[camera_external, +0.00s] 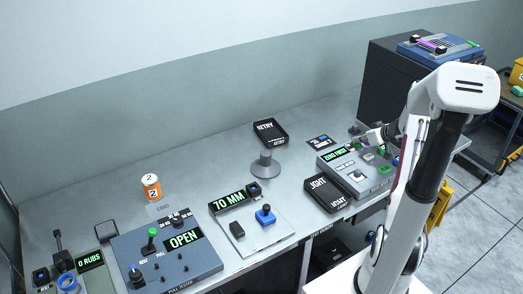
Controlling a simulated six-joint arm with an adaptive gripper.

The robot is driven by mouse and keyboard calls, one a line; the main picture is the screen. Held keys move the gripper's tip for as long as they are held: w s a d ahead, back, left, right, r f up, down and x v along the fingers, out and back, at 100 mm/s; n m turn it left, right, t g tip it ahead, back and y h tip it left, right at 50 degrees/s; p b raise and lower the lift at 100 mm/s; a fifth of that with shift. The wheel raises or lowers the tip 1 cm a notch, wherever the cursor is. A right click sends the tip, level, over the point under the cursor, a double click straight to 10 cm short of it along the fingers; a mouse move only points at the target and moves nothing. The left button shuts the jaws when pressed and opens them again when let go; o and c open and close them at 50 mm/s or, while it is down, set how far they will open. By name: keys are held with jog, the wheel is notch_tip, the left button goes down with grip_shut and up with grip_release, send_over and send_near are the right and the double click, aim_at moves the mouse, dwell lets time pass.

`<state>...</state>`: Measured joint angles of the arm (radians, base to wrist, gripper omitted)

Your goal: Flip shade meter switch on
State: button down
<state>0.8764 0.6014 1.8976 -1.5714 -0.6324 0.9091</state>
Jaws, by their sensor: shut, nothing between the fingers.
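A grey instrument box (377,184) with a green-lit display (334,155) and several small controls stands on the right part of the bench. I cannot tell for certain that it is the shade meter, and its switch is too small to make out. My gripper (362,139) is shut and empty at the back edge of this box, beside the right end of the display. Whether the fingertips touch anything cannot be told.
A grey round stand (265,165) is left of the box. A blue-grey panel reading OPEN (165,262) and a 70 MM gauge (238,236) fill the front left. The back left bench is mostly clear.

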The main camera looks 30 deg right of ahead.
jog(key=shift+a+f, duration=0.1)
jog(key=shift+f, duration=0.1)
jog(key=shift+w+r, duration=0.3)
jog(key=shift+w, duration=0.35)
jog(key=shift+w+r, duration=0.1)
jog(key=shift+r, duration=0.1)
jog(key=shift+w+r, duration=0.1)
jog(key=shift+r, duration=0.75)
jog(key=shift+w+r, duration=0.2)
jog(key=shift+r, duration=0.75)
jog(key=w+r+v, duration=0.1)
jog(key=v, duration=0.8)
jog(key=shift+r, duration=0.65)
